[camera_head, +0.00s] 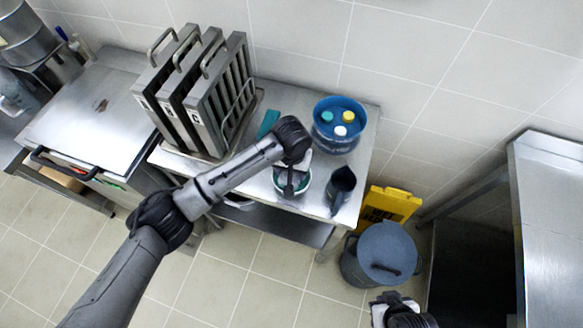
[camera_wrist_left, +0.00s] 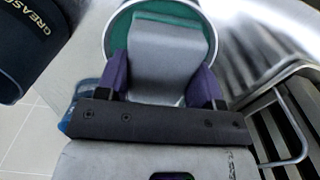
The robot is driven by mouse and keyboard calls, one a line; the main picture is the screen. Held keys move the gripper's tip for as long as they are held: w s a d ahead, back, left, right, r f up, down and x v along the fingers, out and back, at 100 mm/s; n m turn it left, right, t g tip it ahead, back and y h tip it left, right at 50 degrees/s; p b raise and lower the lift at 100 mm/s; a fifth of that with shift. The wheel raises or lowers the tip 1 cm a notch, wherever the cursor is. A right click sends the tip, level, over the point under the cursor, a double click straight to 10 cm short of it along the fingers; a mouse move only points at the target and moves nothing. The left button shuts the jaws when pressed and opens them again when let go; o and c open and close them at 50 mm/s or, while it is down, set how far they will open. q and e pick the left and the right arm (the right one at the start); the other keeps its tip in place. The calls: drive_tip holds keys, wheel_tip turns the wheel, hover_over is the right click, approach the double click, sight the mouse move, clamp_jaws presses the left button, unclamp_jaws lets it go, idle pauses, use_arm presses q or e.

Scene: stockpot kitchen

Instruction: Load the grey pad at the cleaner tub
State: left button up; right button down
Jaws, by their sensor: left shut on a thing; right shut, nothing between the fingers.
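The cleaner tub (camera_head: 278,185) is a round tub with a pale rim and a green inside, on the steel table. It also shows in the left wrist view (camera_wrist_left: 208,40). My left gripper (camera_head: 290,186) points down over the tub. In the left wrist view its purple fingers (camera_wrist_left: 162,82) are shut on the grey pad (camera_wrist_left: 165,48), one on each side. The pad lies across the tub's opening in that view; I cannot tell how deep it reaches. My right gripper (camera_head: 390,300) is shut and empty, low at the right, away from the table.
A dark jug (camera_head: 341,186) stands right of the tub, and a blue container (camera_head: 338,138) with bottles behind it. Upright metal filters (camera_head: 205,90) stand at the left. A lidded grey bin (camera_head: 386,250) and a yellow sign (camera_head: 392,203) stand on the floor.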

use_arm(q)
drive_tip(key=shift+f, duration=0.1)
idle(0.8)
drive_tip(key=shift+p, duration=0.45)
idle(0.3)
idle(0.6)
drive_tip(key=shift+s+r+p, duration=0.1)
drive_tip(key=shift+r+p, duration=0.6)
drive_tip(key=shift+p, duration=0.25)
wheel_tip(320, 180, up, 4)
drive_tip(key=p, duration=0.4)
drive_tip(key=shift+f, duration=0.25)
wheel_tip(320, 180, up, 2)
drive_tip(key=p, duration=0.3)
drive_tip(key=shift+r+p, duration=0.15)
drive_tip(key=shift+p, duration=0.15)
